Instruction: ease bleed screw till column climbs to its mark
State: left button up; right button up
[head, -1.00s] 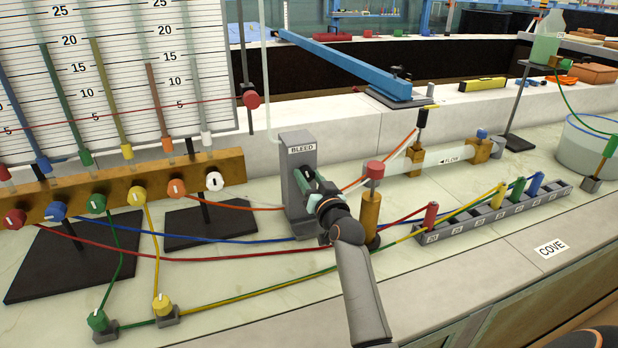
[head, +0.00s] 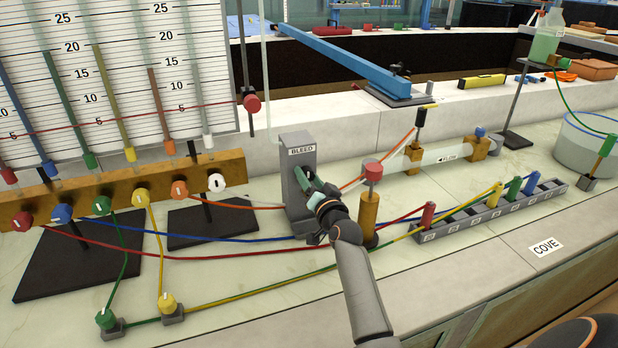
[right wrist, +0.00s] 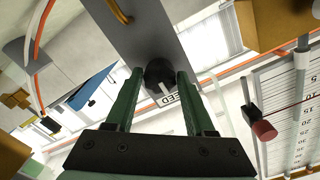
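The bleed screw, a dark knob (right wrist: 160,76) with a white line, sits on a grey block (head: 299,148) labelled BLEED. My right gripper (right wrist: 160,80) has its green fingers on either side of the knob, with a thin gap seeming to show at each side. In the head view my right gripper (head: 306,184) is at the block's front and hides the knob. The tube board (head: 85,60) shows blue, green, yellow and orange columns at different heights. A thin red line with a red knob (head: 251,103) crosses the board low down. My left gripper is out of view.
A brass post with a red cap (head: 371,172) stands close right of my right gripper. Coloured hoses (head: 220,240) run across the bench to a grey socket strip (head: 495,212). A clear FLOW tube (head: 440,156) lies behind.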

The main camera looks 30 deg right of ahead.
jog(key=o, duration=0.3)
jog(key=shift+s+a+p, duration=0.1)
jog(key=shift+s+p, duration=0.3)
jog(key=p+v, duration=0.5)
jog(key=v, duration=0.6)
jog(key=shift+s, duration=0.35)
jog(key=shift+f, duration=0.1)
dwell(0.8)
